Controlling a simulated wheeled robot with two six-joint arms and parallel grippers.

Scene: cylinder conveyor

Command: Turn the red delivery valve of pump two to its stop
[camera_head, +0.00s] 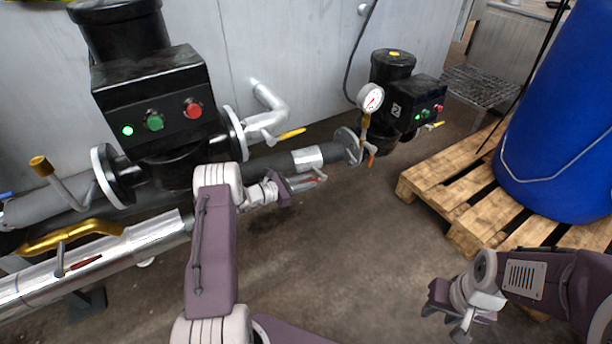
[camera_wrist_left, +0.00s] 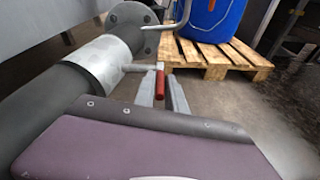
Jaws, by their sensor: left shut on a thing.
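Pump two (camera_head: 397,112) stands at the back right, black, with a "2" label and a button box (camera_head: 425,104). A grey delivery pipe (camera_head: 270,164) runs left from it. My left gripper (camera_head: 310,182) is at the pipe's front side, shut on the red valve lever (camera_head: 316,179). In the left wrist view the red lever (camera_wrist_left: 161,86) lies between the two grey fingers of my left gripper (camera_wrist_left: 163,92), beside the pipe's silver collar (camera_wrist_left: 106,62). My right gripper (camera_head: 448,312) hangs above the floor at the lower right, away from the valve; its jaw opening is unclear.
A pressure gauge (camera_head: 370,98) stands beside pump two. Another black pump (camera_head: 160,100) with a lit green lamp is at the left. A silver pipe (camera_head: 100,262) with a yellow lever (camera_head: 70,236) runs below it. A blue barrel (camera_head: 565,120) stands on a wooden pallet (camera_head: 470,205). The middle floor is clear.

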